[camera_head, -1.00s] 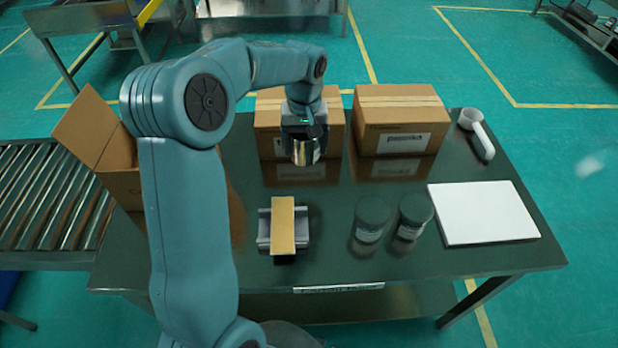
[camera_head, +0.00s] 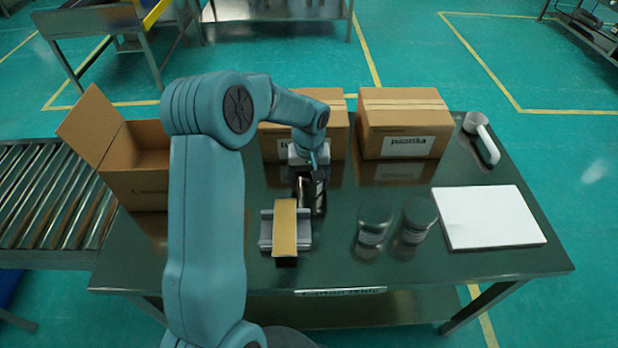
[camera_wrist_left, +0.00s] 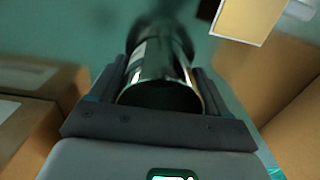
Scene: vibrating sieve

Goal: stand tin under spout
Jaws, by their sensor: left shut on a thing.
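My left gripper (camera_head: 312,192) is shut on a shiny metal tin (camera_wrist_left: 158,68), which sits between its two fingers in the left wrist view. In the head view the gripper points down just behind and to the right of the sieve's tan trough (camera_head: 285,228) on its grey base (camera_head: 266,232). The tin is mostly hidden by the gripper and arm there, and I cannot tell whether it touches the table. The trough's near end overhangs the base, with a dark gap below. The trough also shows in the left wrist view (camera_wrist_left: 250,14). My right gripper is not in view.
Two closed cartons (camera_head: 404,128) stand at the back of the dark table (camera_head: 330,268). Two dark-lidded jars (camera_head: 374,220) stand right of the sieve, beside a white board (camera_head: 488,217). A white scoop (camera_head: 482,138) lies at the back right. An open carton (camera_head: 135,185) stands left.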

